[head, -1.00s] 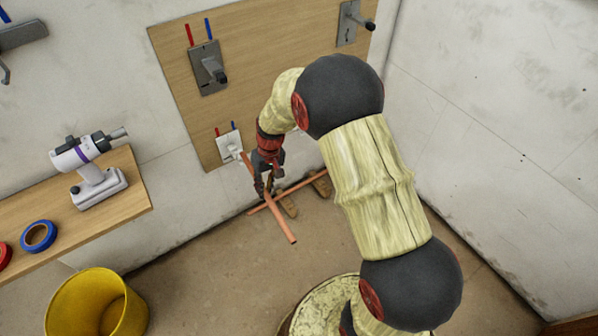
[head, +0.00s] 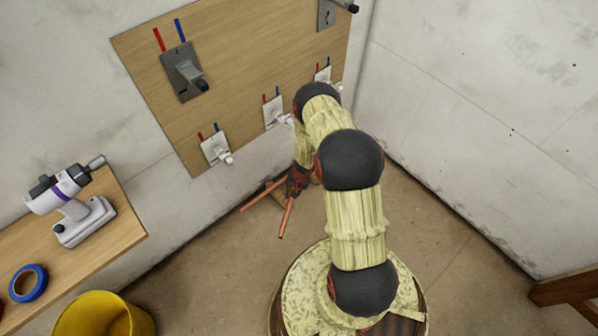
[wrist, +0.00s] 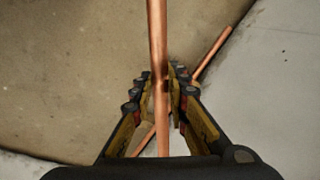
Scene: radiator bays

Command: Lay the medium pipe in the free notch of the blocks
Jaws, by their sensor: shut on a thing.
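My gripper (head: 297,180) is low near the floor by the wall and is shut on a copper pipe (head: 286,218). In the wrist view the held pipe (wrist: 157,40) runs lengthwise between the fingers (wrist: 161,82), its far end out of frame. A second copper pipe (head: 256,197) lies low beneath, slanting across the held one; it also shows in the wrist view (wrist: 214,52). A brown wooden block (head: 272,199) is partly visible by the second pipe. The notches are hidden by my gripper and the pipes.
A wooden board (head: 230,85) on the wall carries grey brackets (head: 185,75) and white valve fittings (head: 215,149). A shelf (head: 125,225) at left holds a white-purple tool (head: 72,205) and blue tape (head: 29,283). A yellow bucket (head: 100,315) stands below. The floor between is clear.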

